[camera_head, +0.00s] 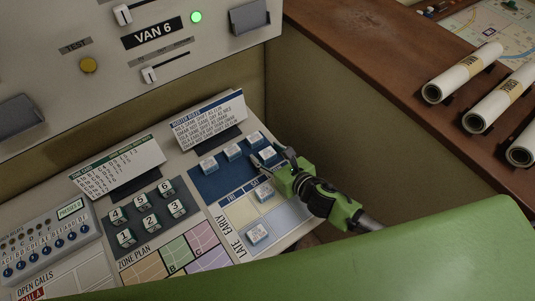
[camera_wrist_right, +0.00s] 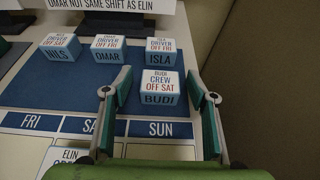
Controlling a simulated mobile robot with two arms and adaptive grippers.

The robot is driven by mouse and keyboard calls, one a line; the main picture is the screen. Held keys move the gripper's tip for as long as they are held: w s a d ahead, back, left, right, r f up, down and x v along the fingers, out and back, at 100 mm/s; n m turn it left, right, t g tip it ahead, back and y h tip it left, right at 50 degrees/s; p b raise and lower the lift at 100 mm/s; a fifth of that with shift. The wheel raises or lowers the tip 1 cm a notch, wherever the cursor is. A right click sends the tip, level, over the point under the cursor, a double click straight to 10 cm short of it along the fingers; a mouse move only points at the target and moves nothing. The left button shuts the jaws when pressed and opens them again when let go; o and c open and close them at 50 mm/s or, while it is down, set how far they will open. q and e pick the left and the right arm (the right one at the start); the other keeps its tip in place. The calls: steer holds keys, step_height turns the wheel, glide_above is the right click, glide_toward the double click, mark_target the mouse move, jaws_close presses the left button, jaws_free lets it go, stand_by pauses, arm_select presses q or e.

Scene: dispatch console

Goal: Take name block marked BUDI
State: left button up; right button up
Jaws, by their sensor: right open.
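The BUDI block (camera_wrist_right: 160,98), white with a blue lower band and reading "CREW OFF SAT", sits on the dark blue pad (camera_wrist_right: 38,88). It also shows in the head view (camera_head: 267,154), beside the gripper's tip. My right gripper (camera_wrist_right: 158,97) is open, with one finger on each side of the BUDI block. A gap shows at the left finger; the right finger is very close, and I cannot tell whether it touches. The gripper also shows in the head view (camera_head: 281,166), coming in from the right. My left gripper is not in view.
The NILS (camera_wrist_right: 60,47), OMAR (camera_wrist_right: 108,49) and ISLA (camera_wrist_right: 160,51) blocks stand just behind BUDI. The ELIN block (camera_wrist_right: 66,157) is at the front left. A rules card (camera_head: 208,119) stands behind them. Paper rolls (camera_head: 462,72) lie on a brown desk to the right.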

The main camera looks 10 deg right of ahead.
steer(key=c, duration=1.1)
steer(key=shift+r, duration=0.1)
